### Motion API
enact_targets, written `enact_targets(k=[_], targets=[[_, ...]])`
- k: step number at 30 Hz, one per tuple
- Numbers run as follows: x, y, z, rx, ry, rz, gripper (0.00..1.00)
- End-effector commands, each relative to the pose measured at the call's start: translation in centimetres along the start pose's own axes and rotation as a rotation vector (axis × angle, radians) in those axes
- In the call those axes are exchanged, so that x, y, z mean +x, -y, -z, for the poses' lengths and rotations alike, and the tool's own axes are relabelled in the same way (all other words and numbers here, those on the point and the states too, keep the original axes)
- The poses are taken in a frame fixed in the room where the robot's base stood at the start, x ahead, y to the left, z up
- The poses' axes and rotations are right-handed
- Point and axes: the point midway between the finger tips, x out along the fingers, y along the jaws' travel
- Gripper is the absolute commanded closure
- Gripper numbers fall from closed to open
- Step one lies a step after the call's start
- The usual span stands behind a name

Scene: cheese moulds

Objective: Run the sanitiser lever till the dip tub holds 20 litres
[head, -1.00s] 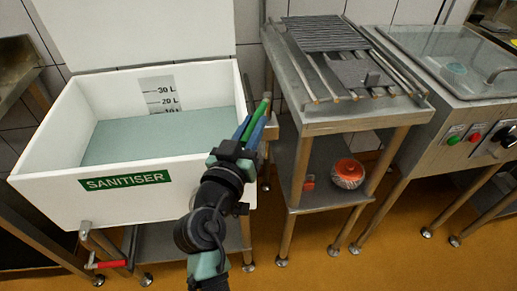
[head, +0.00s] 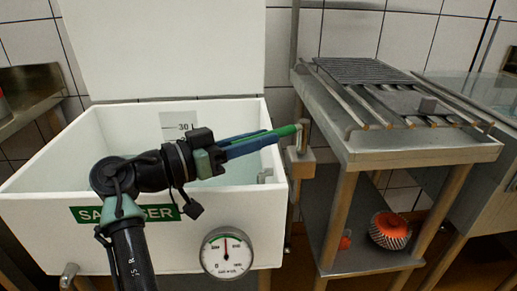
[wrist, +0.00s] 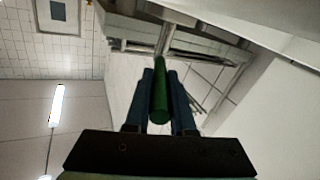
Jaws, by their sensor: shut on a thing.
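The white dip tub (head: 262,215) has a green SANITISER label (head: 85,214) and holds pale blue-green liquid (head: 236,172). A level scale (head: 180,122) on its back wall shows 30 L; my arm covers the lower marks and the liquid line there, so I cannot read the level. My gripper (head: 268,137) reaches right across the tub and is shut on the green sanitiser lever (head: 287,130) by the tub's right rim. In the wrist view the lever (wrist: 160,100) lies between the blue fingers.
A round dial (head: 228,252) with a red needle pointing about straight up is on the tub's front. A steel stand (head: 400,158) with a rack stands right, with an orange-and-white round thing (head: 390,231) on its lower shelf. A steel bench (head: 30,100) is at left.

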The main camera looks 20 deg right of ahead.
Motion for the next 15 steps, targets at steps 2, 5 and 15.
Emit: enact_targets(k=[2, 5, 15], targets=[[0.04, 0.08, -0.05, 0.001, 0.004, -0.017, 1.00], [0.07, 0.06, -0.06, 0.000, 0.007, -0.033, 1.00], [0.12, 0.03, -0.02, -0.001, 0.010, -0.042, 1.00]])
